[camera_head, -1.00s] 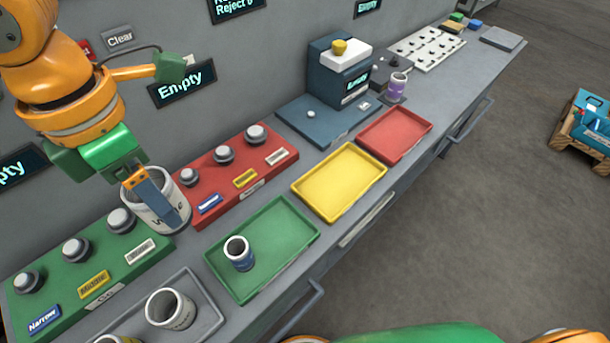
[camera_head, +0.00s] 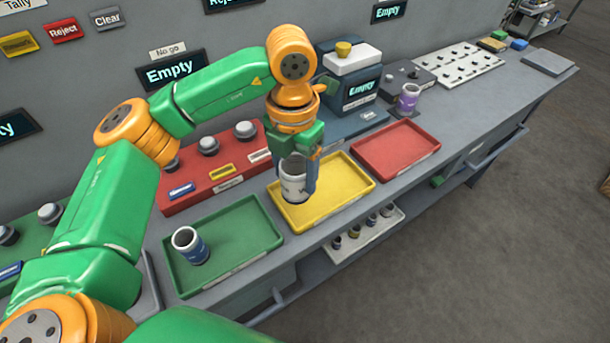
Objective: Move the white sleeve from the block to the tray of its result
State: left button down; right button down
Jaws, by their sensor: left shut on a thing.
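The green tray (camera_head: 255,252) to the left holds a dark blue sleeve (camera_head: 190,247) with a white rim. The red tray (camera_head: 408,152) to the right is empty. The red block (camera_head: 219,186) with grey knobs stands behind the trays, partly hidden by my arm. My right gripper is not in view.
A purple sleeve (camera_head: 409,98) stands on a small grey device. A white pegboard (camera_head: 445,72) is further right. A lower shelf (camera_head: 372,229) holds several small sleeves.

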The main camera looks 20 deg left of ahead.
aim_at(301, 173)
pick_arm(q)
jog(key=w+f+p, duration=0.1)
jog(key=w+f, duration=0.2)
jog(key=shift+f, duration=0.3)
notch_tip(301, 173, down, 3)
jog(key=shift+r+p, duration=0.2)
jog(key=shift+p, duration=0.55)
jog(key=shift+f, duration=0.25)
jog(key=shift+f+b, duration=0.2)
jog(key=shift+b, duration=0.15)
grip_release()
jog(key=shift+r, duration=0.1)
